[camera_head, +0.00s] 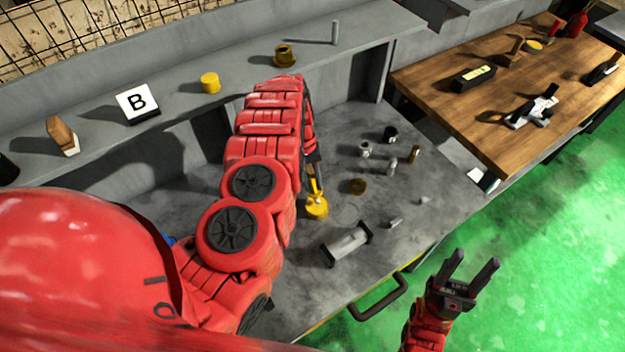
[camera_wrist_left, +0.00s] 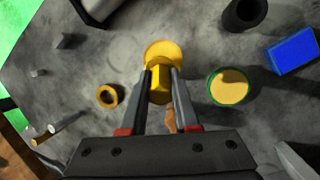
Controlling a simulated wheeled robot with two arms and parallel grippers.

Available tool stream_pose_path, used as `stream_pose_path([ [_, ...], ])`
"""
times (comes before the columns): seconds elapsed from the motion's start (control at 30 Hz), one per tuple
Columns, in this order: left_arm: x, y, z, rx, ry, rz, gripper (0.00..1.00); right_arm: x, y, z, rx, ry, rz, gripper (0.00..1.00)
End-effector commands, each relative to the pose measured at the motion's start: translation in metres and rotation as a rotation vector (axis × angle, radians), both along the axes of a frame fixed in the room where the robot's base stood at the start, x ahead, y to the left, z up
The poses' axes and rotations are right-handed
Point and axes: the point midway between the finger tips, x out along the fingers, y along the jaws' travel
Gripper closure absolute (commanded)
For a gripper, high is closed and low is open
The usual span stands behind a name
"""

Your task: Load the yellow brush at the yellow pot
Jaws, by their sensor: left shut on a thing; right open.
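My left gripper (camera_head: 313,188) is low over the grey bench and is shut on the yellow brush (camera_wrist_left: 159,85). The brush is yellow between the fingers, with a brown part showing nearer the wrist. Its far end meets a round yellow pot (camera_head: 316,211), which also shows just beyond the fingertips in the left wrist view (camera_wrist_left: 164,50). I cannot tell whether the brush is inside the pot or just above it. The forearm hides part of the bench in the head view. My right gripper (camera_head: 470,270) is open and empty over the green floor.
A green-rimmed pot with pale yellow contents (camera_wrist_left: 229,86) and a blue block (camera_wrist_left: 292,52) stand right of the fingers.

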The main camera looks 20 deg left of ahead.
Motion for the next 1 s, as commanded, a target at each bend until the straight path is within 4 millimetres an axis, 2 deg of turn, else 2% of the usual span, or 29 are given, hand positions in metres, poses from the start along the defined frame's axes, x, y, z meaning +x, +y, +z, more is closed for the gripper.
stream_pose_path([
  [1.0,0.0001,0.0003,-0.0047,0.0,-0.001,0.0,1.0,0.0,0.0,-0.004,0.0,0.0,0.0,0.47],
])
